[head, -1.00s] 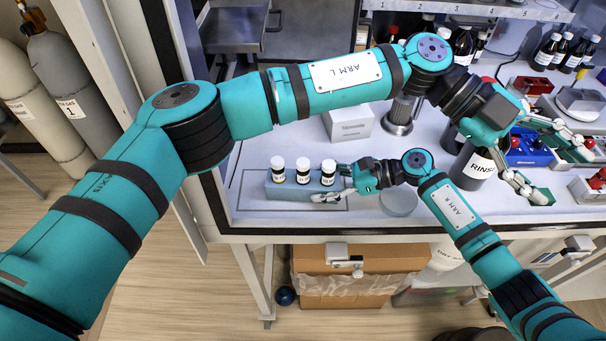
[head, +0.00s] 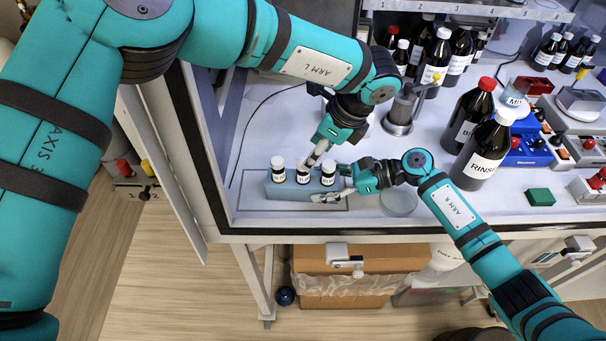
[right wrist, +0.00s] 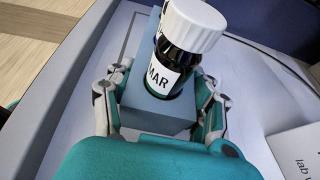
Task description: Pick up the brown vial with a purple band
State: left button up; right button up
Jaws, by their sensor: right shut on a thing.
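Three small dark vials with white caps and white labels stand in a row in a blue-grey block: a left vial (head: 278,170), a middle vial (head: 303,171) and a right vial (head: 328,173). I cannot make out a purple band on any. My right gripper (head: 343,190) is shut on the block (head: 291,193), its fingers on either side of it in the right wrist view (right wrist: 158,100). The nearest vial (right wrist: 178,65) there has a label reading "MAR". My left gripper (head: 314,160) points down between the middle and right vials; its finger opening is unclear.
A round clear dish (head: 399,203) lies right of the block. A metal stand (head: 399,118) is behind it. Large brown bottles, one labelled RINSE (head: 482,152), and a green block (head: 540,197) stand to the right. The bench front edge is close to the block.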

aim_at(303, 176)
pick_arm(q)
jog(key=x, duration=0.7)
jog(key=shift+s+a+f, duration=0.15)
jog(key=shift+a+f, duration=0.05)
jog(key=shift+f, duration=0.1)
jog(key=c, duration=1)
